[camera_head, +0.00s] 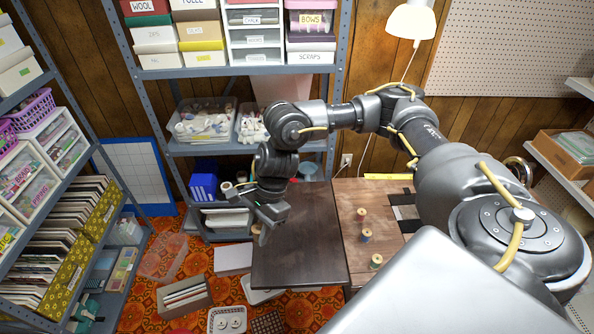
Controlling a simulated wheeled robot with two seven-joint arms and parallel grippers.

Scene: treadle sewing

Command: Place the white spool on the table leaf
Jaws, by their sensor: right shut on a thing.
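My right gripper (264,232) reaches in from the right and hangs with its fingers down over the left edge of the dark brown table leaf (310,250). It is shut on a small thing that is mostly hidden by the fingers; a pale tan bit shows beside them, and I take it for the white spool. I cannot tell how far it is above the leaf. The leaf is bare. My left gripper is not in view.
A dark opening (405,212) lies in the tabletop near my right arm. Shelving with bins (205,120) stands behind, and another rack (60,230) stands at the left. Boxes and a tray (228,320) lie on the patterned floor left of the leaf.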

